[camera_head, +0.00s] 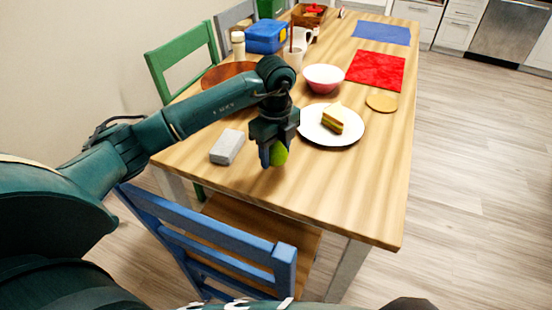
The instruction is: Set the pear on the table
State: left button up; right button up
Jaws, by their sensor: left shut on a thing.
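The green pear (280,154) is in my left gripper (271,160), which is shut on it and hides most of it. The gripper points down over the near part of the wooden table (345,205). I cannot tell whether the pear touches the tabletop or hangs just above it. My right gripper is not in view.
A white plate (348,139) with a cake slice (333,121) lies right of the gripper. A grey block (227,147) lies left of it. A bowl (323,78) stands behind. A blue chair (215,245) is at the near edge. The table's near right part is clear.

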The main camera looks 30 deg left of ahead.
aim_at(275, 161)
pick_arm(q)
notch_tip(275, 161, down, 3)
jog(key=shift+f, duration=0.2)
jog(key=shift+f, duration=0.15)
jog(key=o, duration=1)
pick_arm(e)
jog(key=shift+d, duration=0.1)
pick_arm(q)
jog(key=shift+r, duration=0.25)
notch_tip(275, 161, up, 12)
jog(key=shift+f, duration=0.1)
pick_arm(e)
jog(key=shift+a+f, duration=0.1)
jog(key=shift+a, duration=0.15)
